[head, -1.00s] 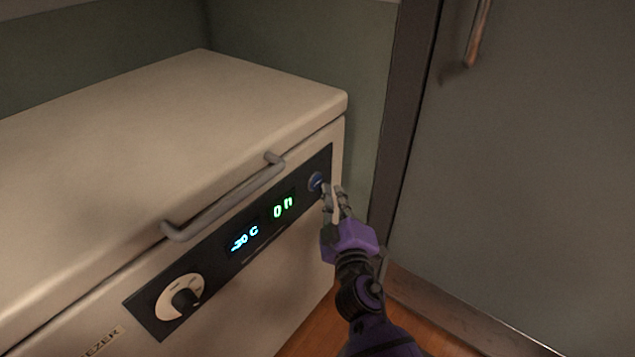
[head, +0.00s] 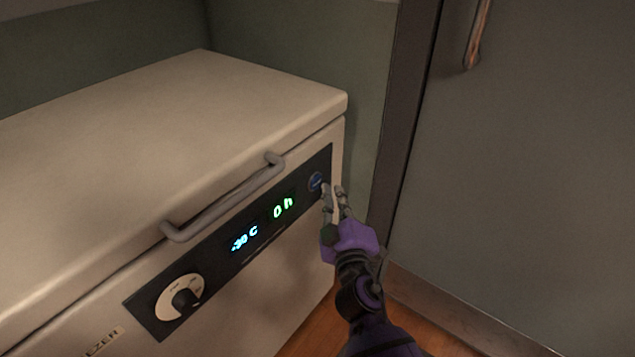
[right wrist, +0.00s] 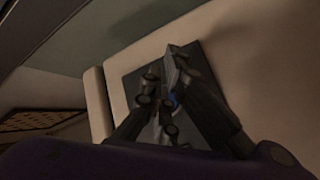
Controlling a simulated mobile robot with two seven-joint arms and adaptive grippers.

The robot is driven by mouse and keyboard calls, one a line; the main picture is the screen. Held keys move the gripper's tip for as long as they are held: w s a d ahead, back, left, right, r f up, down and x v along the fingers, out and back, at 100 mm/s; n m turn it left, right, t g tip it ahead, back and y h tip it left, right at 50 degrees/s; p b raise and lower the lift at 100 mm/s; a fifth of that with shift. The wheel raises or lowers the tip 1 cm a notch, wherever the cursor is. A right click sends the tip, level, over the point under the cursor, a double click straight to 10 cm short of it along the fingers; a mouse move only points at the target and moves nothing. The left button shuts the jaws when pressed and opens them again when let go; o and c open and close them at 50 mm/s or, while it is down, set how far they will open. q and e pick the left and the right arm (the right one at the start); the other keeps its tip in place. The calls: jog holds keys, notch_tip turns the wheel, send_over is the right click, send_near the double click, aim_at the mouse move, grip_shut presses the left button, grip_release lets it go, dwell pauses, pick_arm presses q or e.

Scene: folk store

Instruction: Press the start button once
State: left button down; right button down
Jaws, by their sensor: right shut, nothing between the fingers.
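My left gripper is not in view.
The panel also has a dial (head: 181,298), a blue temperature display (head: 244,239) and a green display (head: 283,207) reading like "0 h". A grey handle (head: 225,203) juts from the lid. A grey door (head: 530,170) with a handle stands at right.

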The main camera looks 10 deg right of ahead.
jog(key=shift+w+a, duration=0.3)
jog(key=shift+w, duration=0.05)
jog(key=shift+w+a+b, duration=0.25)
jog(key=shift+w+b, duration=0.05)
jog(key=shift+w, duration=0.05)
dwell(0.7)
dwell(0.4)
jog(key=shift+s+d, duration=0.5)
jog(key=shift+s, duration=0.2)
jog(key=s+d, duration=0.1)
jog(key=s, duration=0.1)
jog(key=s+d+p, duration=0.1)
jog(key=s+d, duration=0.1)
jog(key=shift+d, duration=0.1)
dwell(0.8)
